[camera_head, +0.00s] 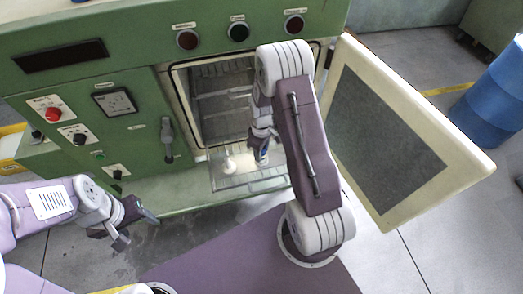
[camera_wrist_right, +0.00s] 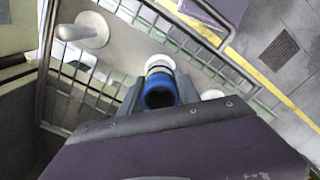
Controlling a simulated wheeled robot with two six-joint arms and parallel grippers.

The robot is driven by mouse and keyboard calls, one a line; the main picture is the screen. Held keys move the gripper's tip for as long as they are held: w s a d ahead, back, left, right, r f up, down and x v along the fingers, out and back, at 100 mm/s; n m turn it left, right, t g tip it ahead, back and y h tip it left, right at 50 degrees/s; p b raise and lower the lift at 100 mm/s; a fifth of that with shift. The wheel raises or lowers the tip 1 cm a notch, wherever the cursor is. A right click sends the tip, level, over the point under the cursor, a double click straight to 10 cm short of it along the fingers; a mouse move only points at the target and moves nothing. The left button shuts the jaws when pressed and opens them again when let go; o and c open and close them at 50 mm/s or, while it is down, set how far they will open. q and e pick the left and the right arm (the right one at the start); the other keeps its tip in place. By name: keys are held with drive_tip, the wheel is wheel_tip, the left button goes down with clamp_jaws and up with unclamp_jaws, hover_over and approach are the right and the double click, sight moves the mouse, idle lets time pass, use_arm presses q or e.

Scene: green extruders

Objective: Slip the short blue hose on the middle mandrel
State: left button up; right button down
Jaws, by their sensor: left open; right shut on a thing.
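The short blue hose (camera_wrist_right: 160,92) is between the fingers of my right gripper (camera_wrist_right: 160,100), which is shut on it. The hose also shows in the head view (camera_head: 263,154), upright above the pulled-out wire shelf. A white base (camera_wrist_right: 160,63) shows directly beyond the hose in the wrist view; I cannot tell whether the hose is around the middle mandrel or only lined up with it. A white mandrel (camera_wrist_right: 92,30) stands to the left, bare. Another white piece (camera_wrist_right: 212,95) is partly hidden at the right. My left gripper (camera_head: 128,222) is open and empty, away from the shelf.
The wire shelf (camera_head: 225,186) sticks out of the green oven (camera_head: 140,150). Its cream door (camera_head: 400,205) is swung open at the right, close to my right arm. A blue barrel (camera_head: 495,105) stands at the far right. Floor in front of the oven is clear.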

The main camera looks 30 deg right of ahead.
drive_tip(key=c, duration=0.8)
unclamp_jaws()
wheel_tip(320, 180, up, 9)
drive_tip(key=shift+r+b, duration=0.1)
drive_tip(key=shift+b, duration=0.45)
